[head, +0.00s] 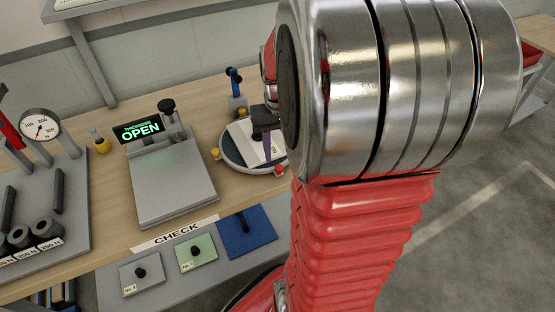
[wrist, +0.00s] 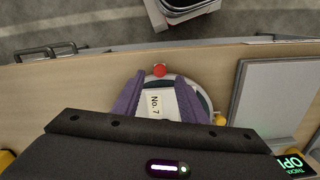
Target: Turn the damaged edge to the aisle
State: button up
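A round turntable (head: 237,163) stands on the bench, with a pale plate (head: 243,133) on it. In the wrist view the plate (wrist: 155,105) bears the label "No. 7". A red knob (head: 279,169) and a yellow knob (head: 215,153) sit on the turntable's rim. In the wrist view the red knob (wrist: 160,70) is on the side facing the grey floor, and the yellow knob (wrist: 220,119) is at the right. My gripper (wrist: 160,88) is over the plate, its purple fingers apart on either side of the label. I cannot make out a damaged edge; my gripper hides part of the plate.
A grey device with an "OPEN" display (head: 139,130) stands left of the turntable. A blue-handled tool (head: 234,80) stands behind it. A "CHECK" shelf (head: 130,298) holds green, grey and blue plates in front. A gauge stand (head: 39,125) is at far left. Grey floor lies right.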

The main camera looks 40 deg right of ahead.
aim_at(279, 168)
jog(key=shift+f, duration=2.55)
jog(key=shift+c, duration=0.4)
grip_shut()
jog(key=shift+d, duration=0.2)
jog(key=shift+a, duration=0.2)
